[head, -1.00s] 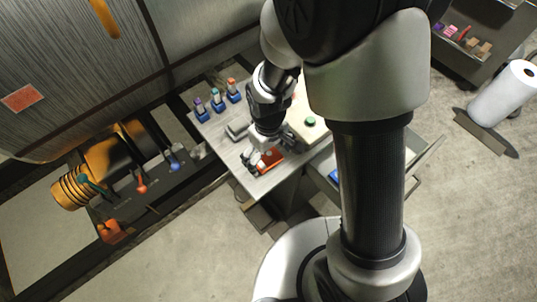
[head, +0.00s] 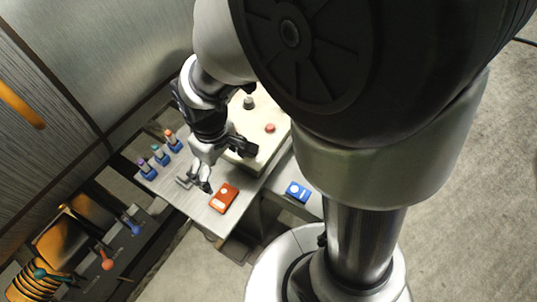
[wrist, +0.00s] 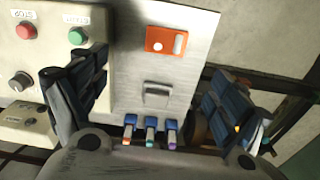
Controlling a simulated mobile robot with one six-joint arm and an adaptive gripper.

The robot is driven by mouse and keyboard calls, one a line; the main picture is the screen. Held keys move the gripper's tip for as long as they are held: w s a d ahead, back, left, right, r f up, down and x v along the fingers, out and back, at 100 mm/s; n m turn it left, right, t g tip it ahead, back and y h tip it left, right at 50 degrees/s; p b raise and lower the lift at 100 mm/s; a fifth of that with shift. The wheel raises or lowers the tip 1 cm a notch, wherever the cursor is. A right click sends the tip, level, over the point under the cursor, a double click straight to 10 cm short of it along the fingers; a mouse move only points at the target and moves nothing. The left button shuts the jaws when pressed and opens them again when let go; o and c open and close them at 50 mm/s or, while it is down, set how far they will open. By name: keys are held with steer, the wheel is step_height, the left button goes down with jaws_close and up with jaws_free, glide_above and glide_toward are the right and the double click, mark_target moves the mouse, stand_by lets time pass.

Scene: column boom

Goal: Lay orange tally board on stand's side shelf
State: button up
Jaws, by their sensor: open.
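The orange tally board (head: 223,197) lies flat on a grey shelf plate (head: 185,203) beside the cream control box, near the plate's front edge. It has a white round mark and a pale bar, clear in the wrist view (wrist: 166,40). My gripper (head: 226,166) is open and empty, above the plate and apart from the board. In the wrist view its two fingers (wrist: 160,85) are spread wide, with bare plate and a small grey block (wrist: 157,93) showing between them. Nothing hides the board.
The cream control box (head: 262,118) with buttons stands right beside the plate. Several blue-based pegs (head: 160,155) line the plate's far left edge. A blue board (head: 298,191) lies on a lower surface to the right.

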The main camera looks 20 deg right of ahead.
steer(key=s+d+r+m+t, duration=0.2)
steer(key=s+d+r+m, duration=0.1)
steer(key=s+r, duration=0.3)
steer(key=s+d+r+m+t, duration=0.2)
steer(key=s+d+r, duration=0.4)
steer(key=r, duration=0.3)
steer(key=shift+s+r+m, duration=0.25)
steer(key=shift+s+m, duration=0.05)
steer(key=shift+m, duration=0.2)
